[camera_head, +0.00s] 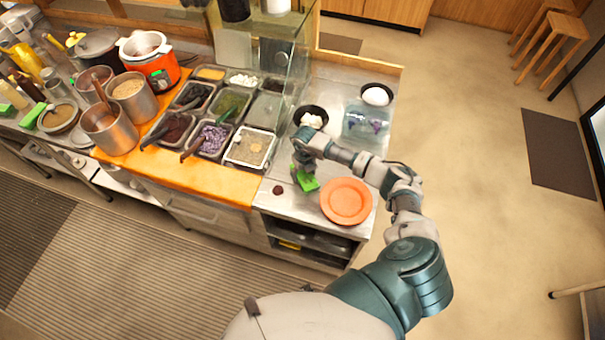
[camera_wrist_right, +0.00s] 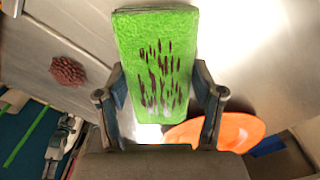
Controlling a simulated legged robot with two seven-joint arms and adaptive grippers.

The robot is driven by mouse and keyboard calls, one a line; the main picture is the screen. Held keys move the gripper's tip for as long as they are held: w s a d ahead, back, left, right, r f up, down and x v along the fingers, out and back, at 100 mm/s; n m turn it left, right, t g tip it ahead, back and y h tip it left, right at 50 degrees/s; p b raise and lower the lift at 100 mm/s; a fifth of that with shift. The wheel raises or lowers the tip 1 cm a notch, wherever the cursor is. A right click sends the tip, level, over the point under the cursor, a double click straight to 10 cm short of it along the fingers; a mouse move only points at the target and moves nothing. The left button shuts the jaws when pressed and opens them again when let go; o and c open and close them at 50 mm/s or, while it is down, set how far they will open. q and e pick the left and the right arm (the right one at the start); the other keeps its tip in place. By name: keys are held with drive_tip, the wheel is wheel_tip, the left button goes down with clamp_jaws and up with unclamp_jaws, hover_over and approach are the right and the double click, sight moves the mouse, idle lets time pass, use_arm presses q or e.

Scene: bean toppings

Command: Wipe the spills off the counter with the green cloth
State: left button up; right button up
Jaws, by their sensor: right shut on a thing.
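The green cloth (camera_head: 307,182) is in my right gripper (camera_head: 299,170), over the steel counter (camera_head: 288,204) left of the orange plate. In the right wrist view the green cloth (camera_wrist_right: 155,60) stands between the two fingers of my right gripper (camera_wrist_right: 164,100), which are shut on it. Dark brown streaks mark its face. A small dark red-brown spill (camera_head: 278,190) lies on the counter, left of the cloth. The spill (camera_wrist_right: 68,71) also shows left of the cloth in the right wrist view, apart from it. My left gripper is not in view.
An orange plate (camera_head: 346,201) sits near the counter's front right, close to my right gripper. Black bowls (camera_head: 311,117) and a clear container (camera_head: 366,122) stand behind. Topping trays (camera_head: 249,148) line the left, with metal pots (camera_head: 109,127) beyond.

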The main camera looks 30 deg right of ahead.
drive_tip(key=shift+d+r+p, duration=0.1)
drive_tip(key=shift+r+p, duration=0.4)
drive_tip(key=shift+r, duration=0.1)
wheel_tip(320, 180, up, 7)
drive_tip(key=p, duration=0.4)
drive_tip(key=shift+f+p, duration=0.1)
drive_tip(key=shift+p, duration=0.3)
drive_tip(key=shift+f, duration=0.15)
